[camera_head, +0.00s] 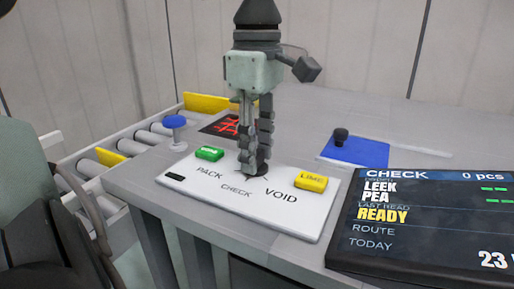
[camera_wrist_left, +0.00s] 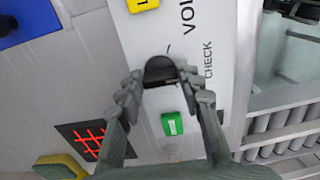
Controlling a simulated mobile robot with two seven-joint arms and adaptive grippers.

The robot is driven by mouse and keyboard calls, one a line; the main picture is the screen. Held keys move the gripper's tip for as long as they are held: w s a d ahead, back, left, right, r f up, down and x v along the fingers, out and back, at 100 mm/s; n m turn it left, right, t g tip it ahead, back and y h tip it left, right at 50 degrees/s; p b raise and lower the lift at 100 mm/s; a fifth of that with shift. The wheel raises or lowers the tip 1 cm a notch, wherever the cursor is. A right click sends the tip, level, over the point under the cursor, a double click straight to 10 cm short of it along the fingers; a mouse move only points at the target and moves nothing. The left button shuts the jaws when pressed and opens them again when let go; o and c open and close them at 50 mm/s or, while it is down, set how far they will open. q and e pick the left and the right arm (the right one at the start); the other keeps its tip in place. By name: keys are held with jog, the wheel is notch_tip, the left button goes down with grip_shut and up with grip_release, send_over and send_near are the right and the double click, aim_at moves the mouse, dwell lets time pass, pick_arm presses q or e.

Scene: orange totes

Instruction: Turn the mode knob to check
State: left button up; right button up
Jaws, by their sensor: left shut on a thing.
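The mode knob (camera_wrist_left: 160,70) is a dark round knob on a white panel (camera_head: 291,218) printed PACK, CHECK and VOID. My left gripper (camera_head: 256,167) points straight down at the panel, with its fingers shut on the knob. In the left wrist view, the fingertips of the left gripper (camera_wrist_left: 162,82) sit on either side of the knob. The fingers hide most of the knob in the head view, and I cannot tell which label it points to. The screen (camera_head: 424,230) shows CHECK at its top and READY in yellow. My right gripper is not in view.
The panel also carries a green button (camera_head: 209,153) and a yellow button (camera_head: 311,183). A red-lined scanner window (camera_head: 224,126) and a blue round-topped post (camera_head: 174,122) are behind it. A blue pad (camera_head: 362,152) with a black-handled thing lies right. Conveyor rollers (camera_head: 118,150) run left.

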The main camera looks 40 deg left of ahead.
pick_arm(q)
jog(key=o, duration=1.2)
jog(key=shift+c, duration=0.2)
jog(key=shift+r, duration=0.1)
notch_tip(320, 180, up, 12)
